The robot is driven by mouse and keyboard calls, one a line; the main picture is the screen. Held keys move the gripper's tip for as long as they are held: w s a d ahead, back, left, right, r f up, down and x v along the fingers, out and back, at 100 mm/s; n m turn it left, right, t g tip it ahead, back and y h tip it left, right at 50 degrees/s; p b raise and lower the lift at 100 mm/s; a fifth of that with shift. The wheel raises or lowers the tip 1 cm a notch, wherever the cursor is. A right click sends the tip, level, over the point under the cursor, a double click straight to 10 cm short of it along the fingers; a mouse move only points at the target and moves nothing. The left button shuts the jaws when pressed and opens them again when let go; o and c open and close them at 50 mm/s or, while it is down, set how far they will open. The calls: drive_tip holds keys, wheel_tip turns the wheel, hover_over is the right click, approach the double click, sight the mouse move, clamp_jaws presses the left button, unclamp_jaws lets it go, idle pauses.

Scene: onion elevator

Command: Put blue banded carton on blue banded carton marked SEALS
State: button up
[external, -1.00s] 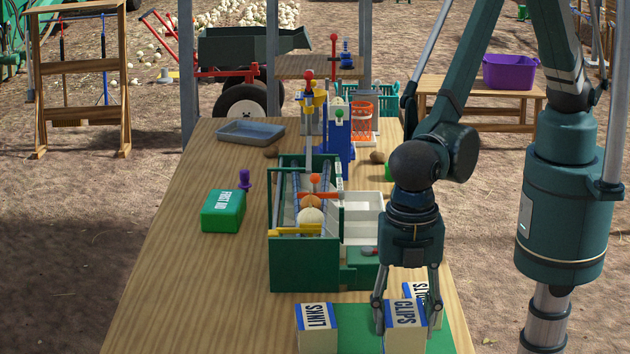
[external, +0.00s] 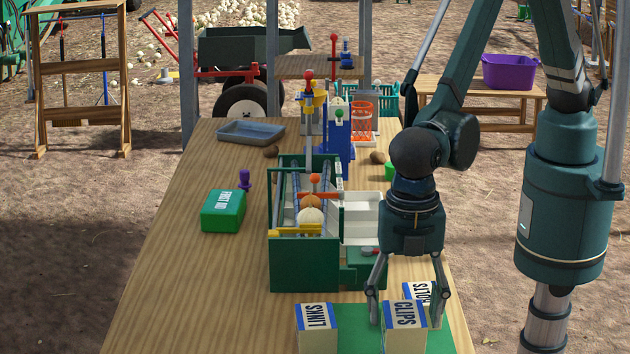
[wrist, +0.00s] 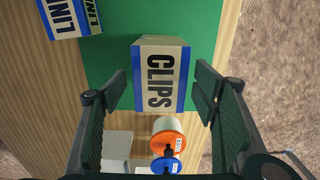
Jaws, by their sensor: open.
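A blue banded carton marked CLIPS (external: 405,315) stands on the green mat near the bench's near end. My gripper (external: 405,321) is over it, open, with a finger on each side. In the wrist view the CLIPS carton (wrist: 160,78) lies between the spread fingers (wrist: 161,90), with a gap on both sides. A blue banded carton marked LINKS (external: 317,328) stands to the left on the mat. Another blue banded carton (external: 421,290) stands behind CLIPS, its label partly hidden. I see no label reading SEALS.
A green elevator box (external: 305,262) stands just beyond the cartons. A green first aid box (external: 223,210) sits on the left. In the wrist view, an orange disc (wrist: 168,143) and a blue disc (wrist: 167,163) lie below CLIPS. The bench's left side is mostly clear.

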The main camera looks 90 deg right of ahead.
sight(404, 313)
wheel_tip(404, 313, up, 10)
idle(0.5)
idle(0.5)
drive_tip(key=shift+d, duration=0.1)
drive_tip(key=w+d+r+m+t+y, duration=0.1)
drive_tip(key=w+d+r+m, duration=0.15)
drive_tip(key=d+r, duration=0.65)
drive_tip(key=w+d+r+m+t, duration=0.1)
drive_tip(key=d+r+m, duration=0.2)
drive_tip(key=d, duration=1.2)
drive_tip(key=w+d+r+m+t+y, duration=0.1)
drive_tip(key=w+d+r+m, duration=0.15)
drive_tip(key=d+r, duration=0.65)
drive_tip(key=s+d+m+t, duration=0.15)
drive_tip(key=s+d, duration=0.25)
drive_tip(key=d, duration=0.7)
drive_tip(key=s+d+m, duration=0.3)
drive_tip(key=d, duration=0.7)
drive_tip(key=s+d+f+m+t+h, duration=0.2)
drive_tip(key=s+d+m, duration=0.3)
drive_tip(key=s+d, duration=0.6)
drive_tip(key=shift+d+f+t, duration=0.35)
drive_tip(key=shift+d+f, duration=0.15)
drive_tip(key=shift+d, duration=1.15)
